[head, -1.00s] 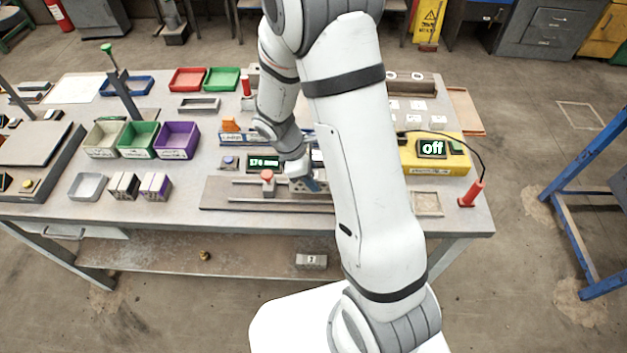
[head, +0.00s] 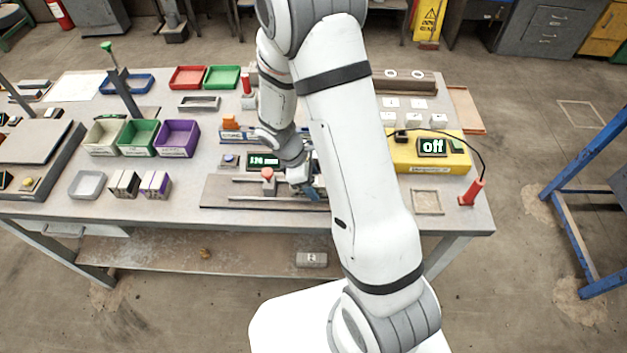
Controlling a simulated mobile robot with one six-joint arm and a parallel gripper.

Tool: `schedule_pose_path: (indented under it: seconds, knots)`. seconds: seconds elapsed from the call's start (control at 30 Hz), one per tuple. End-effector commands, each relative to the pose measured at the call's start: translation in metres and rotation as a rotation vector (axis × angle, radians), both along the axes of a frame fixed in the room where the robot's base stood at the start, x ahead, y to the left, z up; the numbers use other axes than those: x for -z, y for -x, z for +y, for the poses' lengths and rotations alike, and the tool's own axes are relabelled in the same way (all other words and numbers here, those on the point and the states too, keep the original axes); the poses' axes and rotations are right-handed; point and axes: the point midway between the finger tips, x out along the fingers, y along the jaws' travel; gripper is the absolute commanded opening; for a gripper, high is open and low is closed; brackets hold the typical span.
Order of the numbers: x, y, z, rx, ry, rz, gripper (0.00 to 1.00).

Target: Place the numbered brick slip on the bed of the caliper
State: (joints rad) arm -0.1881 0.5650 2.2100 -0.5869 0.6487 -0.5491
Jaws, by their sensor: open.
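The caliper bed (head: 225,192) is a long dark plate with a rail near the table's front edge. A red-topped part (head: 267,174) stands on it, and a green-lit mm display (head: 264,161) sits just behind. My gripper (head: 312,194), with bluish fingers, is open and low over the right part of the bed. My arm hides the bed's right end. I cannot make out a numbered slip at the fingers. A grey block with a small white label (head: 312,259) lies on the lower shelf; its mark is too small to read surely.
Cream, green and purple bins (head: 177,138) stand at left, with small striped blocks (head: 156,184) in front. A yellow box reading "off" (head: 405,160) and a cabled red-handled tool (head: 472,192) are at right. A shallow square tray (head: 428,202) lies at front right.

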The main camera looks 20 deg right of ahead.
Motion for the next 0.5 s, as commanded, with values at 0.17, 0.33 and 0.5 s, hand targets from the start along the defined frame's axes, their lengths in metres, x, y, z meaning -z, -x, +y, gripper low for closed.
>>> schedule_pose_path:
  seconds: [0.17,0.33,0.5]
  knots:
    - [-0.003,0.000,0.000,0.000,0.000,0.000,0.58]
    - [-0.020,-0.004,0.007,-0.001,0.000,-0.006,0.58]
    - [-0.055,-0.008,0.021,-0.001,-0.002,-0.008,0.58]
